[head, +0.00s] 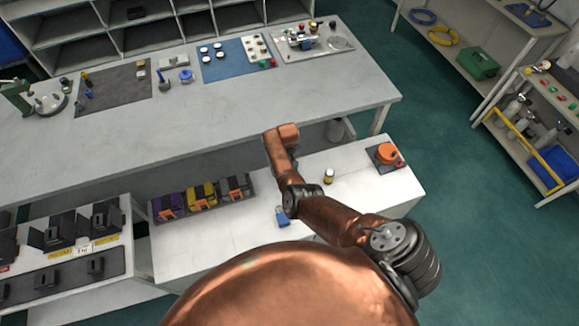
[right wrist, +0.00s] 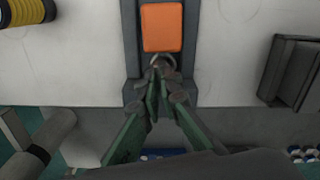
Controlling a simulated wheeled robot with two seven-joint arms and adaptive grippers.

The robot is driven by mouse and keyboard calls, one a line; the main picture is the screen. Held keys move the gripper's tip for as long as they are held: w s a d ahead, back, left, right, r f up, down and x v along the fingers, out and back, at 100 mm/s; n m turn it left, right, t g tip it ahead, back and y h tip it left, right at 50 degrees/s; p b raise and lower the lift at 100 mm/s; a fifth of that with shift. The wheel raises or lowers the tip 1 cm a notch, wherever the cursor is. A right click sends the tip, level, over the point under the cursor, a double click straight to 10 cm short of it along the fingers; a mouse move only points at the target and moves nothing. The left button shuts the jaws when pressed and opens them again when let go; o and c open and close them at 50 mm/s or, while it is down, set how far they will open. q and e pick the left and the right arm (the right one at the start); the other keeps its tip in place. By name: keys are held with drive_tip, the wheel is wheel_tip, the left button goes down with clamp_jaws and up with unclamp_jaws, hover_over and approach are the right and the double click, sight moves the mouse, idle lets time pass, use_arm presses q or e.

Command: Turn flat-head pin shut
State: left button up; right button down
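In the right wrist view a dark grey fixture (right wrist: 131,60) with an orange block (right wrist: 162,27) stands on the white surface. A small grey metal piece (right wrist: 160,63), which looks like the flat-head pin, sits just below the block. My right gripper (right wrist: 159,88) has green fingers that converge on this piece. They look closed on its thin part, though the tips hide most of it. In the head view my copper right arm covers the fixture and the gripper. My left gripper is in neither view.
A yellow-and-black cylinder (head: 328,176) and a dark plate with an orange knob (head: 387,153) stand right of my arm. A tray (head: 155,213) holding purple, yellow and grey items is left. A blue item (head: 283,217) lies near my arm. The long grey bench (head: 200,130) is behind.

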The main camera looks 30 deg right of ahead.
drive_tip(key=m, duration=0.2)
drive_tip(key=m+p, duration=0.1)
drive_tip(key=m, duration=0.2)
drive_tip(key=shift+d+r+m, duration=0.15)
drive_tip(key=shift+m, duration=0.15)
drive_tip(key=m, duration=0.5)
drive_tip(key=shift+w+r+m+p, duration=0.1)
drive_tip(key=shift+w+m+p, duration=0.05)
drive_tip(key=shift+m+p, duration=0.2)
drive_tip(key=m, duration=0.5)
drive_tip(key=shift+w+m, duration=0.1)
drive_tip(key=shift+m, duration=2.25)
drive_tip(key=shift+r, duration=0.1)
drive_tip(key=c, duration=2.3)
unclamp_jaws()
drive_tip(key=shift+o, duration=0.7)
drive_tip(key=shift+s+f, duration=0.2)
drive_tip(key=shift+r, duration=0.1)
